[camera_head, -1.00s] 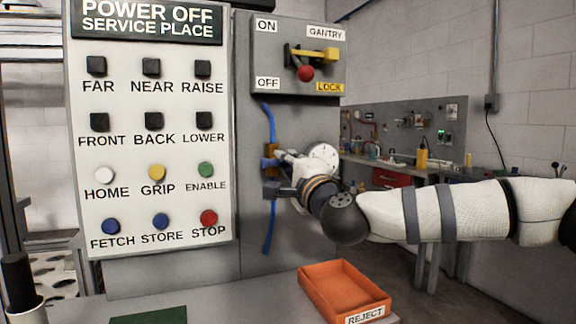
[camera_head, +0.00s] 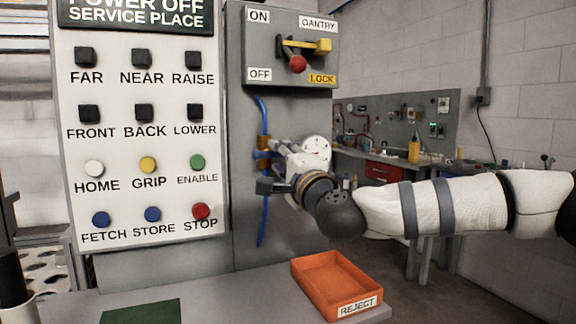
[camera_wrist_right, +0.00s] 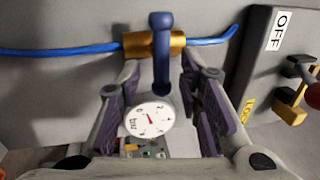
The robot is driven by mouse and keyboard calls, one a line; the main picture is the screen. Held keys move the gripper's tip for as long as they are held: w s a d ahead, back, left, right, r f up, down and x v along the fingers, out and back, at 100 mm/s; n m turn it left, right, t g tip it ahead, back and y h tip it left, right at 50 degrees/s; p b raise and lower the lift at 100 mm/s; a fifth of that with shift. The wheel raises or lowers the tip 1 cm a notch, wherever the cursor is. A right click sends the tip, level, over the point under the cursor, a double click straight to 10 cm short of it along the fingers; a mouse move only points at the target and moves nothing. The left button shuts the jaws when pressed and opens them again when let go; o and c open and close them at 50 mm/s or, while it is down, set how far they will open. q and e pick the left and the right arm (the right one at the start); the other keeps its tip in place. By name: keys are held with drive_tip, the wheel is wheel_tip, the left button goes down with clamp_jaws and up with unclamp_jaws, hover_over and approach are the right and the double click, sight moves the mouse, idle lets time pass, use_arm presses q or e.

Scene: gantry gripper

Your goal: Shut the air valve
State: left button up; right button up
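The air valve has a brass body (camera_wrist_right: 137,43) on a blue air hose (camera_wrist_right: 60,50), with a blue lever handle (camera_wrist_right: 161,55). In the wrist view the hose runs across and the handle lies across it, pointing down the picture. In the head view the brass body (camera_head: 264,142) shows left of my right gripper (camera_head: 272,170). In the wrist view my right gripper (camera_wrist_right: 161,100) is open, with one finger on each side of the handle and gaps between. In the head view it partly hides the valve. My left gripper is not in view.
A white pressure gauge (camera_head: 317,149) is close beside my right gripper. The button panel (camera_head: 143,222) is to the left. A switch box (camera_head: 262,45) with a red-knobbed lever is above. An orange REJECT tray (camera_head: 300,283) stands on the bench below.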

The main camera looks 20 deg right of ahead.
drive_tip(key=s+f, duration=0.2)
drive_tip(key=s, duration=0.8)
drive_tip(key=shift+s+d, duration=0.2)
drive_tip(key=shift+s, duration=0.15)
drive_tip(key=shift+f, duration=0.1)
